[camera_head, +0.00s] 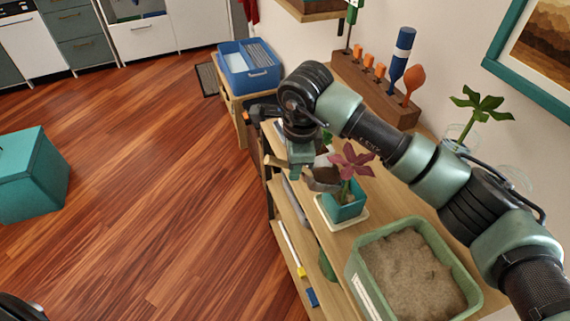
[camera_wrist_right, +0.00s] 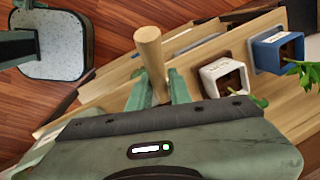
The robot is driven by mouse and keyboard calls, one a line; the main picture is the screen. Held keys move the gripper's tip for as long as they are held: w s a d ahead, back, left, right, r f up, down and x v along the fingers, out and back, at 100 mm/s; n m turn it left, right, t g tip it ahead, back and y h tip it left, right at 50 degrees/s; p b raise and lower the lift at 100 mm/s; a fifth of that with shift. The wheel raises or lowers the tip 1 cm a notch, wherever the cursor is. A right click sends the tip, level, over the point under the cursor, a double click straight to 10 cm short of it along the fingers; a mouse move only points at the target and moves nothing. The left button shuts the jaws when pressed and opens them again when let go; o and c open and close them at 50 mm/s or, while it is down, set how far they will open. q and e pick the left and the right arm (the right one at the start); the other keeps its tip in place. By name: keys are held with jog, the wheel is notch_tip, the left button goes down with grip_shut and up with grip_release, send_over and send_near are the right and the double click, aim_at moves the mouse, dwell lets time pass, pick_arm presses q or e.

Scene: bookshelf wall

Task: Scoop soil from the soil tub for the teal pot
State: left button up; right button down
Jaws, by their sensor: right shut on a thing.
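The soil tub (camera_head: 359,272) is a green rectangular tub filled with brown soil at the shelf's near end. The teal pot (camera_head: 345,209) holds a dark red leafed plant and stands on a pale saucer, beyond the tub. My right gripper (camera_head: 301,160) is shut on a tool with a round wooden handle (camera_wrist_right: 151,52), which sticks out between the fingers in the right wrist view. A grey scoop-like part (camera_head: 321,179) shows beside the gripper, just left of the plant. Whether it carries soil I cannot tell. My left gripper is out of view.
A white pot (camera_wrist_right: 207,79) and a blue pot (camera_wrist_right: 263,56) stand near the gripper in the wrist view. A wooden rack (camera_head: 372,95) with tools stands along the wall. The floor at left is mostly clear.

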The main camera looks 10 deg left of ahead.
jog(key=d+r+y+p, duration=0.1)
jog(key=w+d+r+g+y+p, duration=0.1)
jog(key=d+r+y, duration=0.1)
jog(key=shift+w+d+r+g+y+p, duration=0.2)
jog(key=shift+w+g+y+p, duration=0.1)
jog(key=shift+y+p, duration=0.1)
jog(key=shift+w+d+f+m+b, duration=0.15)
jog(key=shift+d+m+b, duration=0.15)
jog(key=shift+b, duration=0.15)
jog(key=d+y+b, duration=0.1)
jog(key=w+d+r+g+y+b, duration=0.1)
jog(key=shift+d+y, duration=0.1)
jog(key=shift+y, duration=0.2)
jog(key=shift+w+d+r+g+y+b, duration=0.2)
jog(key=shift+d+r+y+b, duration=0.2)
jog(key=shift+d+b, duration=0.15)
jog(key=shift+w+d+r+g+y+b, duration=0.1)
jog(key=shift+w+d+r+y+b, duration=0.1)
jog(key=shift+d+r+y+b, duration=0.3)
jog(key=shift+a+f, duration=0.1)
jog(key=shift+a, duration=0.1)
